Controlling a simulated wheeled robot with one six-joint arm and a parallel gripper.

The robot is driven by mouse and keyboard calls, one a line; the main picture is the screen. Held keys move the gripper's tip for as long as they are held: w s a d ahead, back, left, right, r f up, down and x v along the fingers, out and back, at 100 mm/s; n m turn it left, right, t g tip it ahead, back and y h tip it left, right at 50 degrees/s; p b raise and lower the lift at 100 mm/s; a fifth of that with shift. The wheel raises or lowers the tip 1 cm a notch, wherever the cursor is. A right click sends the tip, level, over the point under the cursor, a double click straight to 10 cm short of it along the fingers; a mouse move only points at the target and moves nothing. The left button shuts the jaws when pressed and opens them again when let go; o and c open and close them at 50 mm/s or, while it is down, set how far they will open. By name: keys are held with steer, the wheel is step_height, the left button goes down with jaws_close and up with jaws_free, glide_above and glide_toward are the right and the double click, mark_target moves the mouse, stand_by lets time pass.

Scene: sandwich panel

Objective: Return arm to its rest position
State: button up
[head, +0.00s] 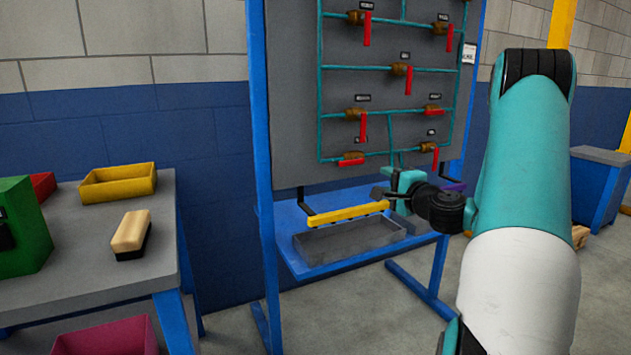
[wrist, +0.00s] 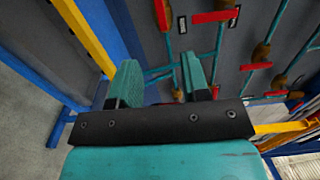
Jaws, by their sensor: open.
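My gripper (head: 402,186) is raised in front of the lower part of the grey panel (head: 292,130), above the blue shelf, with my arm reaching in from the right. In the wrist view my gripper (wrist: 160,80) has its two teal fingers spread apart with nothing between them. Teal pipes and several red-handled valves lie beyond the fingers. Whether the fingertips touch the panel cannot be told.
A yellow bar (head: 346,213) and a grey tray (head: 349,243) are at the blue frame's shelf (head: 285,245). At left, a grey table (head: 75,285) bears a yellow bin (head: 118,186), a brush (head: 131,232) and a green box (head: 22,228). Open floor shows at lower middle.

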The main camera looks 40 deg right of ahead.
steer(key=w+a+r+n+g+y, duration=0.1)
steer(key=w+a+n+y, duration=0.3)
steer(key=a, duration=0.6)
steer(key=w+a+r+n+g+y, duration=0.1)
steer(key=w+a+n+y, duration=0.1)
steer(key=a+n+y, duration=0.55)
steer(key=s+a+n+g+y, duration=0.2)
steer(key=a+n+g, duration=0.3)
steer(key=a, duration=1)
steer(key=s+a+f+n+g, duration=0.2)
steer(key=s+a+n+g, duration=0.5)
steer(key=s+a, duration=0.45)
steer(key=s+a+n+g+h, duration=0.3)
steer(key=s+n+h, duration=0.15)
steer(key=s, duration=0.65)
step_height(320, 180, up, 22)
steer(key=p, duration=2.2)
steer(key=shift+w+d+f, duration=0.15)
